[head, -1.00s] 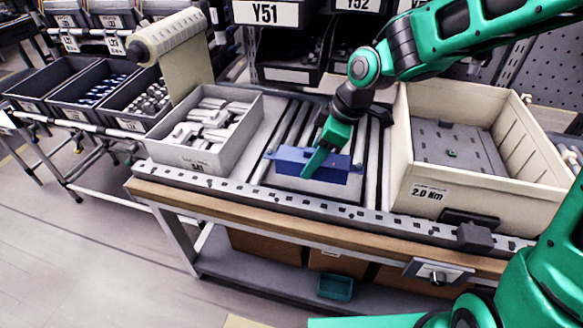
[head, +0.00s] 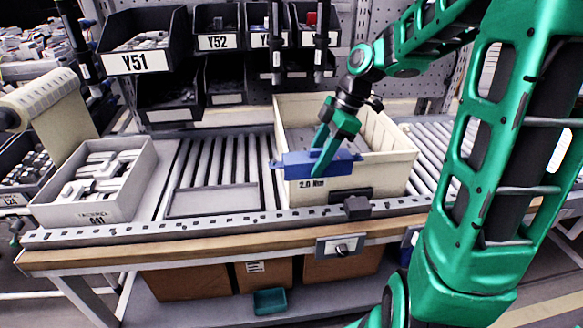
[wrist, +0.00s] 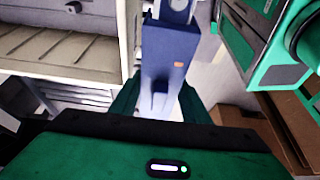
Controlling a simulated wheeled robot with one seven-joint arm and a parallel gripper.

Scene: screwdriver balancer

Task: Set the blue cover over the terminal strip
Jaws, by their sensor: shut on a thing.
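The blue cover (head: 297,165) is a long box shape with small end tabs. My green gripper (head: 322,160) is shut on its middle and holds it up, roughly level, in front of the cream bin's front wall in the head view. In the wrist view the cover (wrist: 168,62) runs away from me between the green fingers (wrist: 160,105), beside the bin. I cannot make out the terminal strip in either view; the cover, gripper and bin wall hide part of the bin's inside.
The cream bin (head: 390,170), marked 2.0 Nm, stands on the roller bench. A flat grey tray (head: 214,201) lies empty on the rollers left of it. A grey box of white parts (head: 92,205) stands farther left. Dark shelf bins (head: 145,55) hang behind.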

